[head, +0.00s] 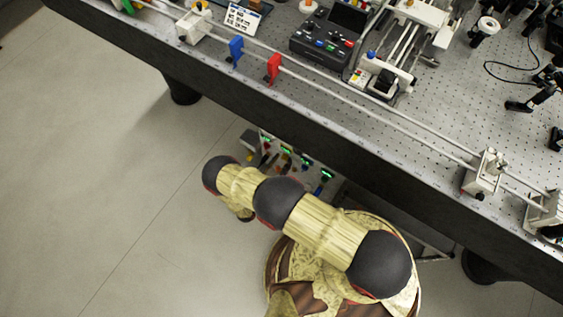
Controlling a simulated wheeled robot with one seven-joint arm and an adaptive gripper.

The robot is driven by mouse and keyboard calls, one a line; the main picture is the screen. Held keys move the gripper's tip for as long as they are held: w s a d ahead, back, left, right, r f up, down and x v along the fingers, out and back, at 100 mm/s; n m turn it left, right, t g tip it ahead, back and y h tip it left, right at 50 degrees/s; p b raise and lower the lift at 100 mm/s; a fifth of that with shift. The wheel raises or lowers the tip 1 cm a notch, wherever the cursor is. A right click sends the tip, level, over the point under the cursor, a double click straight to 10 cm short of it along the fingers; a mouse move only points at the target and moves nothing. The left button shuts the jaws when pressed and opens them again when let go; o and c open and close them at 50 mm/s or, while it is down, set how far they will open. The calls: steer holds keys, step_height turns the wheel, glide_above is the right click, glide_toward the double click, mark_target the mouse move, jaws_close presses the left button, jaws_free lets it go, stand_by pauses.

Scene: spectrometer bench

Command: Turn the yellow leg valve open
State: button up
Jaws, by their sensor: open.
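Under the near edge of the bench, a pale panel (311,165) carries several small coloured parts, green, red, yellow-orange and blue. A small yellow-orange part (286,149) shows near its middle. It may be the yellow leg valve, but it is too small to tell its shape or how its handle is turned. My arm reaches left from my base, in front of and below this panel. Its far end bends down at the left, and my gripper is hidden beneath the arm links.
The dark bench edge (300,128) runs diagonally above my arm. Rails along the bench bear a blue handle (236,48) and a red handle (274,66). A black control box (322,52) stands behind them. A bench leg (183,92) is at left. The floor at left is clear.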

steer(key=shift+c, duration=1)
steer(key=c, duration=0.8)
jaws_close()
